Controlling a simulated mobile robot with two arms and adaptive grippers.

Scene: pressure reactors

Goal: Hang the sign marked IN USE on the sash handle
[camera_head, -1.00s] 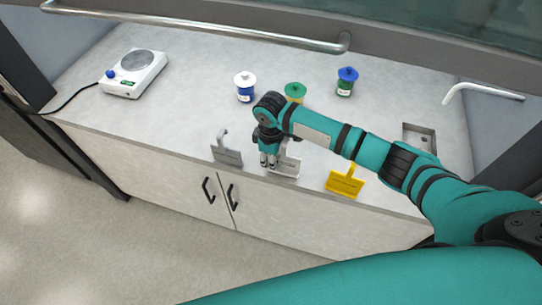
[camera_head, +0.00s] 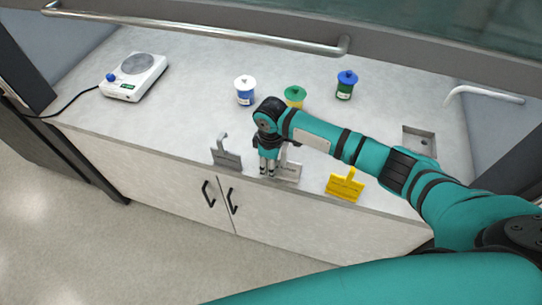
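Three signs with hooked stems stand along the front of the worktop: a grey one (camera_head: 227,159), a pale one (camera_head: 289,173) partly behind my gripper, and a yellow one (camera_head: 345,186). Their lettering is too small to read, so I cannot tell which says IN USE. My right gripper (camera_head: 267,172) points down at the left side of the pale sign, fingertips low near the worktop's front edge. Its fingers look close together; whether they touch or hold the sign is unclear. The sash handle (camera_head: 200,30) is a long metal bar across the top, with nothing hanging on it. My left gripper is out of view.
Blue-white (camera_head: 245,90), green-yellow (camera_head: 294,96) and blue-green (camera_head: 346,85) lidded vessels stand behind my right arm. A white hotplate (camera_head: 134,76) is at the back left. A small sink (camera_head: 419,139) and pale tap (camera_head: 482,92) are at the right.

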